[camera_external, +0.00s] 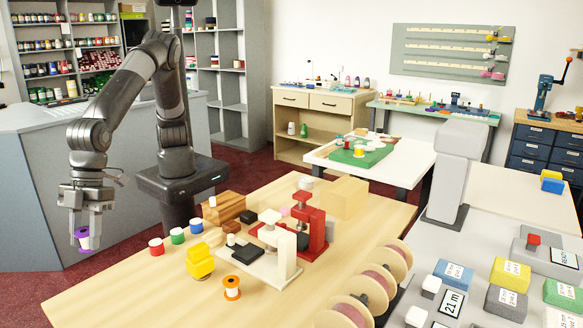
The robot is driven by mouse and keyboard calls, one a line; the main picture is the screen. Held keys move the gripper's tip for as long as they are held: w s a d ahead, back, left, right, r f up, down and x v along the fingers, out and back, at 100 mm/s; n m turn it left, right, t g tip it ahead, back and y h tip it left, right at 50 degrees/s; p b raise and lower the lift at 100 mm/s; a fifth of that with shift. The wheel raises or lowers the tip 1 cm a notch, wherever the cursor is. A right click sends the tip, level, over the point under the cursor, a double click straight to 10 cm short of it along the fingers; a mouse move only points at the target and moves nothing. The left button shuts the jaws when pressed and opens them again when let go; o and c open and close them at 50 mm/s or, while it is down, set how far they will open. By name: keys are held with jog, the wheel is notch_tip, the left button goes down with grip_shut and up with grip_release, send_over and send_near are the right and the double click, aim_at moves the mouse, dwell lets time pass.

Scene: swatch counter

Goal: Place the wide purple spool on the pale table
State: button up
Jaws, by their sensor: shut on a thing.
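The wide purple spool (83,239), with purple ends and a white middle, is held in my gripper (86,228) at the left. My gripper points down and is shut on it, and its fingers hide part of the spool's upper side. The spool hangs in the air left of the pale table (125,285), in front of the grey counter in this view. The pale table has a light wood top and spreads across the lower middle.
Small spools in red (156,246), green (177,236) and blue (196,226) stand near the table's left side. Yellow blocks (200,262), an orange spool (232,288), a white press (284,256) and a red press (313,226) stand further right. The table's front left is clear.

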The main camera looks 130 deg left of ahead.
notch_tip(320, 180, down, 3)
jog(key=shift+f, duration=0.1)
send_over(142, 317)
jog(key=a, duration=0.1)
jog(key=f, duration=0.7)
jog(key=shift+s+a, duration=0.2)
jog(key=shift+s, duration=0.2)
jog(key=shift+w+f, duration=0.1)
jog(key=shift+f, duration=1.9)
jog(key=shift+f, duration=0.2)
jog(key=o, duration=1)
jog(key=shift+c, duration=0.2)
